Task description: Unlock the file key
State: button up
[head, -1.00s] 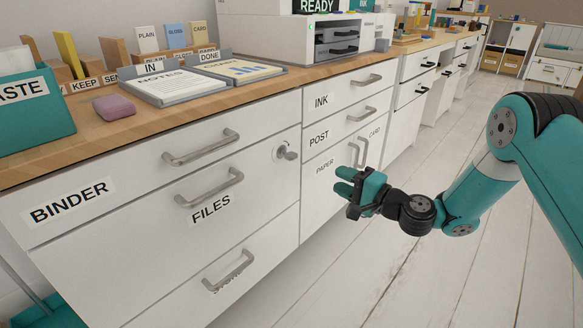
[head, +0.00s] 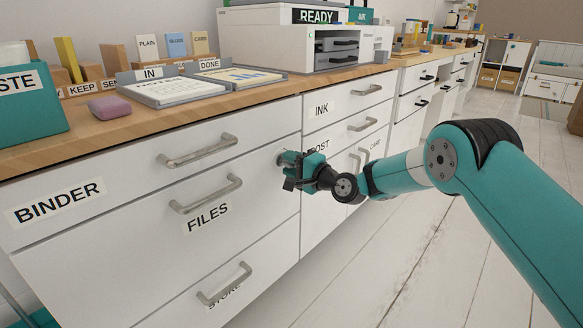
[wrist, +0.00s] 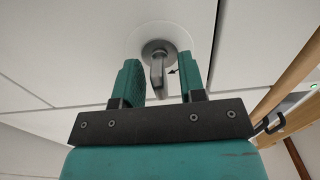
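The file key (wrist: 157,66) is a grey metal key in a round lock on the white drawer front. In the wrist view its bow stands between the two teal fingers of my gripper (wrist: 161,82), with a gap on both sides. A small dark arrow mark shows beside it on the front. My gripper (head: 288,170) is open at the lock, right of the FILES drawer handle (head: 206,194). In the head view my gripper covers most of the key. The FILES drawer (head: 150,235) is closed.
The BINDER drawer handle (head: 200,150) and STORE handle (head: 225,285) stick out nearby. The INK drawer handle (head: 367,90) is to the right. The wooden desktop (head: 165,120) above holds trays and a pink eraser (head: 109,107). The floor at right is clear.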

jog(key=shift+c, duration=0.4)
grip_shut()
jog(key=shift+n, duration=0.3)
jog(key=n, duration=0.3)
jog(key=shift+n+b, duration=0.3)
jog(key=shift+b, duration=0.1)
jog(key=n+b, duration=0.1)
jog(key=n, duration=0.3)
jog(key=shift+f+n, duration=0.15)
jog(key=shift+n, duration=0.15)
jog(key=n+b, duration=0.3)
jog(key=n, duration=0.2)
jog(key=shift+n+b, duration=1.1)
jog(key=shift+n, duration=0.9)
